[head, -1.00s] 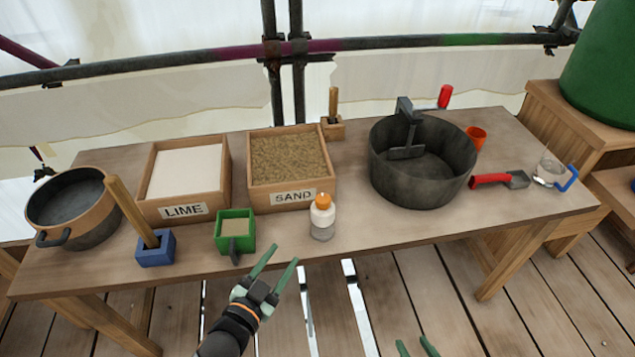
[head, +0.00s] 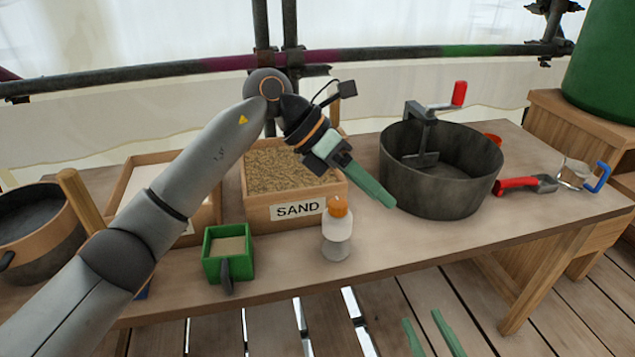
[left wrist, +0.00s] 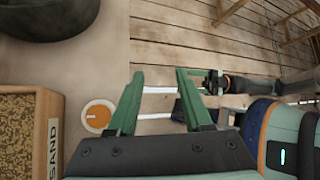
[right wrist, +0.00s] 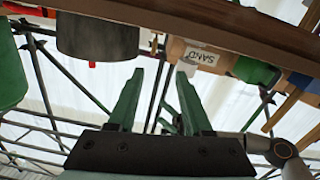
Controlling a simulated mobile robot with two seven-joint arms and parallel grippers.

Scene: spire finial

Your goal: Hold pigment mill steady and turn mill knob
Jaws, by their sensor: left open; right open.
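I take the pigment mill (head: 337,235) to be the small upright bottle-like piece with a clear base and a white body, near the table's front edge. Its orange mill knob (head: 338,207) is on top. From above in the left wrist view, the knob (left wrist: 97,115) is a round disc with a pale stripe, left of the fingers. My left gripper (head: 384,196) is open and empty, above the table, its fingers pointing down and right between mill and mixing tub. My right gripper (head: 428,328) is open and empty, low in front of the table. Nothing touches the mill.
The sand box (head: 296,210) stands right behind the mill, and a green scoop box (head: 228,255) is to its left. The grey tub (head: 440,185) with a red-handled crank is to the right. A red trowel (head: 520,186) lies farther right. The table front right of the mill is clear.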

